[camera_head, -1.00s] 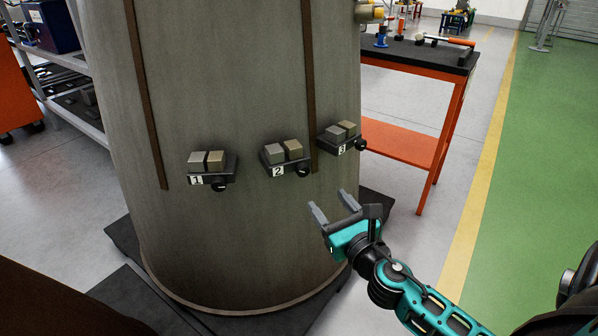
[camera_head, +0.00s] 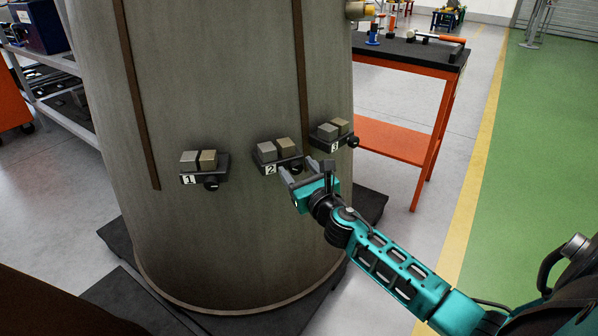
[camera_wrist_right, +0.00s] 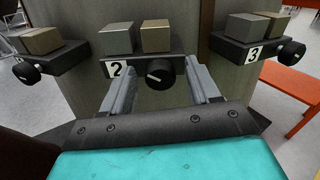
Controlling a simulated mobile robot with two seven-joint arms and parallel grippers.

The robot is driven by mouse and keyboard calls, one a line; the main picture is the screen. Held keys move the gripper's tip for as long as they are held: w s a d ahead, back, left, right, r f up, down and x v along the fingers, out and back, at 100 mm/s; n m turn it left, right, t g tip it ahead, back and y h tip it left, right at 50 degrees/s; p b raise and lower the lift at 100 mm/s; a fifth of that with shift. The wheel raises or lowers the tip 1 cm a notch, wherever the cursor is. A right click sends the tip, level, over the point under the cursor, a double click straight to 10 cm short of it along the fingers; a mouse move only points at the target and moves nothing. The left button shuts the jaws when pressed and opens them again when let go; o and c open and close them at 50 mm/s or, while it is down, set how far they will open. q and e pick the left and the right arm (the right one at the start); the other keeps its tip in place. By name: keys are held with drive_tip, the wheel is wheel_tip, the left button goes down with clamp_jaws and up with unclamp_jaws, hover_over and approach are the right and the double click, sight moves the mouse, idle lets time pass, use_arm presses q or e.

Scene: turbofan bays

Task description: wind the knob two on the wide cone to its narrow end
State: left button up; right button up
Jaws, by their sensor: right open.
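The wide cone (camera_head: 230,230) is a tall grey-brown body carrying three small dark brackets, each with two blocks and a black knob. Bracket two (camera_head: 282,162) is in the middle; its knob is hidden behind my gripper in the head view. My left gripper is not in view.
Bracket one with its knob (camera_head: 211,183) is to the left, and bracket three with its knob (camera_head: 352,141) is close on the right. An orange table (camera_head: 400,62) with a black top stands behind right. Open floor (camera_head: 400,230) lies to the right of the cone.

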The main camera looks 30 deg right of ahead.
drive_tip(key=c, duration=1)
drive_tip(key=shift+c, duration=0.2)
drive_tip(key=shift+m, duration=0.3)
